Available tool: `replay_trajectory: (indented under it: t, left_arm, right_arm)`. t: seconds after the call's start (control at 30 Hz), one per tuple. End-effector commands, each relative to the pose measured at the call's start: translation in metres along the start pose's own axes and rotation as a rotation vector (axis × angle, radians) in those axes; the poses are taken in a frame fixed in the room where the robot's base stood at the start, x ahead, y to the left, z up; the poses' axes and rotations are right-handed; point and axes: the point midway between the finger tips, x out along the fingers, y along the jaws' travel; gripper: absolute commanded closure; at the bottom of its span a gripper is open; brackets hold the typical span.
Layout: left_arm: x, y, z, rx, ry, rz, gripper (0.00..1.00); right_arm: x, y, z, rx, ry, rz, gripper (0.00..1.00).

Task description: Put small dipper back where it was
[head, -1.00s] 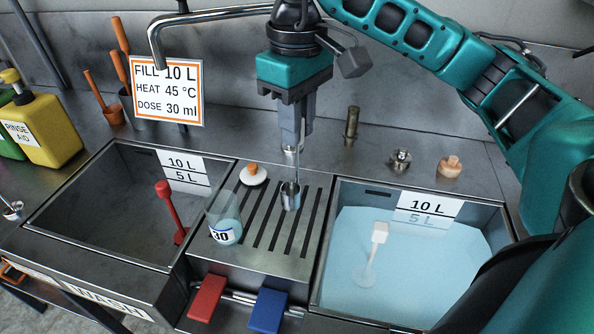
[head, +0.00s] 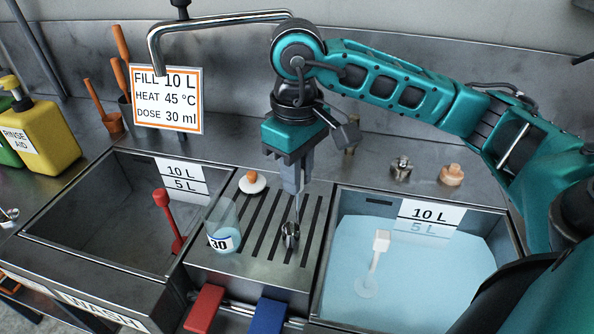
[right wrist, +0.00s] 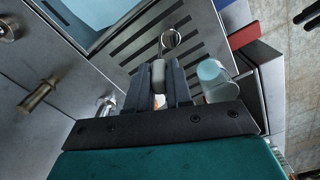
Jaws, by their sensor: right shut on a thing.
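The small dipper (head: 290,233) is a small metal cup on a thin upright handle. My right gripper (head: 293,188) is shut on the top of that handle and points down over the slotted drain board (head: 262,262) between the two basins. The cup hangs low over the slots; I cannot tell whether it touches them. In the right wrist view the dipper's round rim (right wrist: 170,40) shows beyond the fingertips (right wrist: 158,68), over the slots. My left gripper is not in view.
A measuring cup (head: 222,240) marked 30 stands left of the dipper, with an orange-knobbed lid (head: 252,184) behind. The right basin (head: 400,290) holds bluish water and a white stick; the left basin (head: 95,215) holds a red one. A spout (head: 153,50) hangs behind.

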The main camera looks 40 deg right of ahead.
Motion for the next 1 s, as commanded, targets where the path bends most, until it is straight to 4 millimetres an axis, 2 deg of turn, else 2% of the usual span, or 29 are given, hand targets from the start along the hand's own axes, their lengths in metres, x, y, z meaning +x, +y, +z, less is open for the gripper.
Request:
replay_trajectory:
  t: [0.07, 0.1, 0.33, 0.57, 0.73, 1.0]
  left_arm:
    - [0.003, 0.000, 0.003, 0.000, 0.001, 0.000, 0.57]
    - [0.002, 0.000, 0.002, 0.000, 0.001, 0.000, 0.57]
    - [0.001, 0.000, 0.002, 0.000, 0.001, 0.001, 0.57]
    - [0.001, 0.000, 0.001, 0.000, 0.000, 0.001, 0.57]
    - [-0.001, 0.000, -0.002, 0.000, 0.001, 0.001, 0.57]
    - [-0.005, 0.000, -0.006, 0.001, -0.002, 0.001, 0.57]
  right_arm:
    - [0.004, 0.000, 0.000, 0.000, 0.000, 0.000, 1.00]
    - [0.002, 0.000, 0.000, 0.000, 0.000, 0.000, 0.76]
    - [0.002, 0.000, 0.000, 0.000, 0.000, 0.000, 0.54]
    - [0.001, 0.000, 0.000, 0.000, 0.000, 0.000, 0.54]
    - [-0.008, 0.000, -0.001, 0.000, 0.004, 0.000, 0.54]
    - [-0.067, 0.000, -0.001, 0.000, 0.005, 0.002, 0.54]
